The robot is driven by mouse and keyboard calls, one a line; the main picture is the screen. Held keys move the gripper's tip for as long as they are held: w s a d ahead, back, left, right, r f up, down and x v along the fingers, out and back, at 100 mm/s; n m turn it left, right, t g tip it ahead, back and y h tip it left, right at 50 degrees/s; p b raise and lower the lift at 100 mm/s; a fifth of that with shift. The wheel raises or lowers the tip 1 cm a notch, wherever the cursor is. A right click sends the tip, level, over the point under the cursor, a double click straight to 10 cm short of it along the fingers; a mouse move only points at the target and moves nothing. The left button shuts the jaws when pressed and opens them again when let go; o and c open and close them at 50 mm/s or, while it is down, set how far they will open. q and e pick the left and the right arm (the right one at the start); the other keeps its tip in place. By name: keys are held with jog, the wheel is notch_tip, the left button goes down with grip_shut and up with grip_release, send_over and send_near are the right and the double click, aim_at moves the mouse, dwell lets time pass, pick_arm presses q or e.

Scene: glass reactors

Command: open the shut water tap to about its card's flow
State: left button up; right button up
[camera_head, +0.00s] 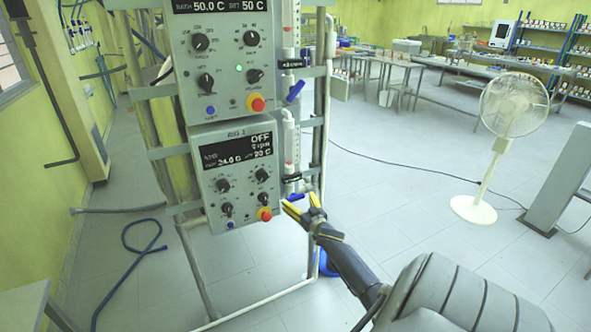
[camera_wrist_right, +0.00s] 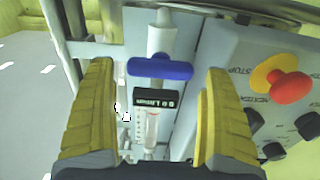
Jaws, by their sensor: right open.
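The lower tap's blue handle (camera_head: 296,197) is on the pipe beside the lower control box. In the right wrist view the handle (camera_wrist_right: 160,69) lies crosswise to its pale pipe. A black card (camera_wrist_right: 156,98) with white print sits by it; I cannot read its figure surely. A flow tube with a scale (camera_wrist_right: 148,130) shows below the card in that view. My right gripper (camera_head: 300,205) is open with yellow fingers. In the wrist view the handle lies between the fingers, with gaps on both sides. My left gripper is not in view.
The lower control box (camera_head: 238,172) has knobs and a red-yellow stop button (camera_head: 264,214) close to my gripper. A second tap with a tilted blue handle (camera_head: 295,90) is higher on the rack. A white fan (camera_head: 511,105) stands right on open floor.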

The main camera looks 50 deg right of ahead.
aim_at(297, 199)
jog(key=shift+x, duration=1.45)
jog(key=shift+c, duration=0.5)
jog(key=c, duration=0.8)
